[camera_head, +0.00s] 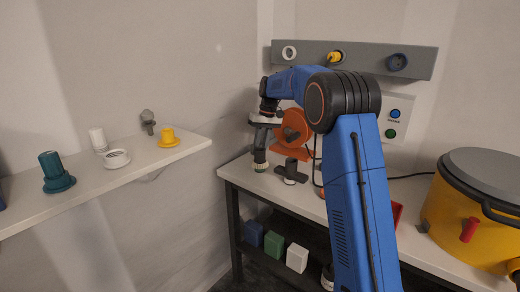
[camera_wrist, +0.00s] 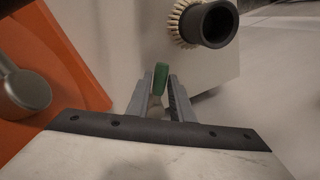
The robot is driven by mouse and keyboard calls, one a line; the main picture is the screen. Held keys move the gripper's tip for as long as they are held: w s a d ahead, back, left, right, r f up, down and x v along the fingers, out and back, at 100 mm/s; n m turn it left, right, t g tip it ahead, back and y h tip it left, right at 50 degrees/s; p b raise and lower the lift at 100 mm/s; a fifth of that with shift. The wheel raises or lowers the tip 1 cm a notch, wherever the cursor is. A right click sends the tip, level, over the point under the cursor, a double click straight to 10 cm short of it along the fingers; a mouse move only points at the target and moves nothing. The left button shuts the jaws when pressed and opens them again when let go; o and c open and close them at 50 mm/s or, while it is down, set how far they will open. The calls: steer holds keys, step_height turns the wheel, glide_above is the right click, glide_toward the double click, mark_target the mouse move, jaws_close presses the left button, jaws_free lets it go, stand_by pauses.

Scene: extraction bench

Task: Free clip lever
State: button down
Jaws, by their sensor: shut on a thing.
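My gripper (camera_head: 262,138) points down at the left end of the bench, beside an orange reel-like part (camera_head: 293,128). In the wrist view its two grey fingers (camera_wrist: 157,88) are closed around a small green piece (camera_wrist: 161,76) with a rounded top. The fingers hide most of this piece, and I cannot tell whether it is the clip lever or what it is attached to. A red lever-like clip (camera_head: 469,230) shows on the side of a yellow drum (camera_head: 455,225) with a grey lid, far right of my gripper.
A dark nozzle with pale bristles (camera_head: 260,160) stands near my gripper; it also shows in the wrist view (camera_wrist: 208,24). A dark T-shaped piece (camera_head: 291,172) is close by. A side shelf (camera_head: 40,209) holds several fittings. A wall rail (camera_head: 370,58) runs behind the bench.

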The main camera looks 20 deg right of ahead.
steer(key=c, duration=1.6)
jaws_free()
steer(key=shift+r, duration=0.1)
steer(key=d+r, duration=0.1)
steer(key=r, duration=0.4)
steer(key=d+r, duration=0.1)
steer(key=r, duration=0.5)
steer(key=d+r, duration=0.1)
steer(key=r, duration=0.5)
steer(key=shift+w+d, duration=0.2)
steer(key=shift+d, duration=0.05)
